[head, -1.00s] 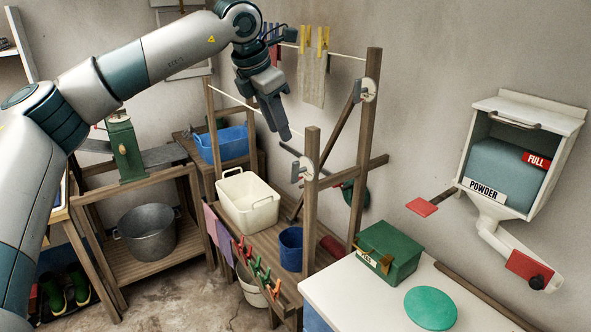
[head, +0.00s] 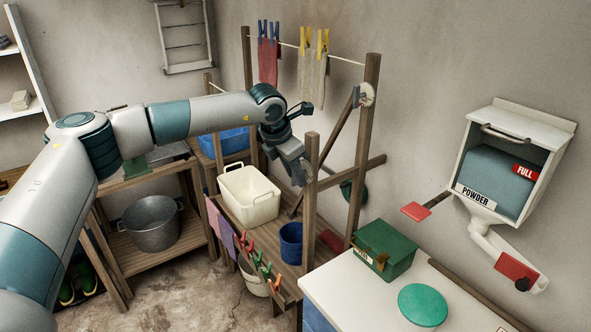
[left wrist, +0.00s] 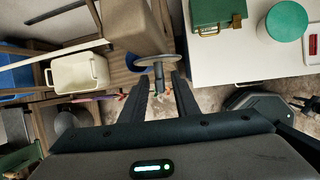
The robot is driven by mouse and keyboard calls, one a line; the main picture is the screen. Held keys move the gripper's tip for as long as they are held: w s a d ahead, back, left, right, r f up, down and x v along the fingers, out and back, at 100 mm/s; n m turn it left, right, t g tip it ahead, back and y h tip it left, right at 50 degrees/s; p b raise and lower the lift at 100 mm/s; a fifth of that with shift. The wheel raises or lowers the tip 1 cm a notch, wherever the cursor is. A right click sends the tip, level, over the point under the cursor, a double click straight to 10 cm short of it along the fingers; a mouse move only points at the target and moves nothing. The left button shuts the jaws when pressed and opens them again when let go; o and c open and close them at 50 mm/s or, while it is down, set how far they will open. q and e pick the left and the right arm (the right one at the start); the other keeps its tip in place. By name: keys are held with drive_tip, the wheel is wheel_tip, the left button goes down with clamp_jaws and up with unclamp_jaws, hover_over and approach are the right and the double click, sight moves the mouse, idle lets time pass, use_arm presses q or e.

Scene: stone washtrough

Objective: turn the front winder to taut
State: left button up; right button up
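The front winder (left wrist: 157,59) shows in the left wrist view as a pale disc seen nearly edge-on, with a short grey grip pointing towards me. My left gripper (left wrist: 161,75) is open, its two dark fingertips on either side of this grip, with a visible gap. In the head view my left gripper (head: 300,176) is at the front wooden post (head: 311,195) and covers most of the winder. The front line is largely hidden behind my arm there. My right gripper is not clear; dark parts at the right edge of the left wrist view do not show its state.
A second winder (head: 367,94) sits on the rear post. Below stand a cream tub (head: 250,208) and a blue bucket (head: 291,245). A green box (head: 384,250) and a green disc (head: 423,304) are on the white counter (head: 355,300). Cloths hang on the rear line.

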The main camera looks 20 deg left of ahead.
use_arm(q)
drive_tip(key=shift+f, duration=0.3)
clamp_jaws()
drive_tip(key=shift+w+f+h+b, duration=0.1)
drive_tip(key=shift+h+b, duration=0.2)
drive_tip(key=shift+g+h, duration=0.3)
drive_tip(key=shift+g, duration=0.1)
unclamp_jaws()
